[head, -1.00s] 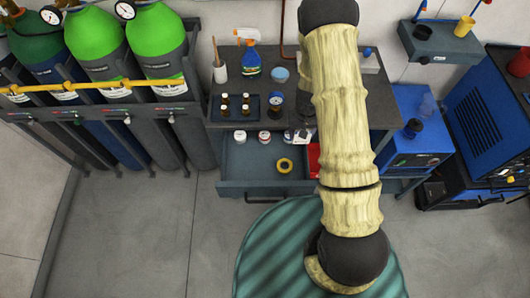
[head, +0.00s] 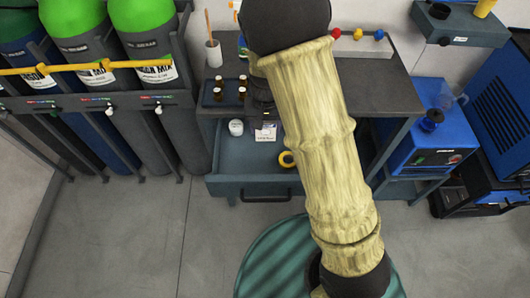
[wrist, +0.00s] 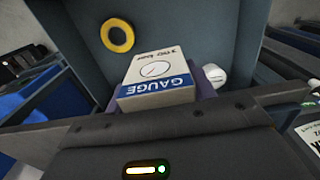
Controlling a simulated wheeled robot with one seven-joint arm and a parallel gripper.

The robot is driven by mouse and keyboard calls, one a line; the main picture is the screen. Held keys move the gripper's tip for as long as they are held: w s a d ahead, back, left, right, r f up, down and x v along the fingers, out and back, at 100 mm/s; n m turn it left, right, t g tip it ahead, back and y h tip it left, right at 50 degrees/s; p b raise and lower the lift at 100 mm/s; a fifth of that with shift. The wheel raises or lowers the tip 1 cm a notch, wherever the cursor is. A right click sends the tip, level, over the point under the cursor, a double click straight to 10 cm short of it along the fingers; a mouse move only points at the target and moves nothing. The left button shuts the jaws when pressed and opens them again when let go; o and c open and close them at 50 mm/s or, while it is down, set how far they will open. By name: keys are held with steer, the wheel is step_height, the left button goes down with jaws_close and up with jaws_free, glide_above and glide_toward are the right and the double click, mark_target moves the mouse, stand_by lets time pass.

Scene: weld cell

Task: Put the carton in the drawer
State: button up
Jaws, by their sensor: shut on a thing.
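The carton (wrist: 157,76) is a small white and blue box marked GAUGE. It also shows in the head view (head: 265,133), over the back part of the drawer. My gripper (head: 263,113) is shut on the carton; its dark body fills the bottom of the wrist view. The drawer (head: 222,187) is pulled open under the grey bench, with a blue-grey inside. I cannot tell whether the carton touches the drawer floor. My arm hides the drawer's right side.
A yellow ring (head: 287,159) lies in the drawer, and a white jar (head: 236,127) stands at its back left. A tray of small bottles (head: 226,92) and a cup with a brush (head: 213,54) stand on the bench above. Gas cylinders (head: 145,45) stand at left.

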steer(key=shift+a+r, duration=0.1)
steer(key=shift+w+f, duration=0.1)
steer(key=shift+f, duration=0.25)
glide_above(265, 153)
step_height(265, 153, down, 6)
steer(key=shift+r, duration=0.2)
steer(key=shift+f, duration=1.9)
steer(key=shift+f+b, duration=0.1)
steer(key=shift+b, duration=0.25)
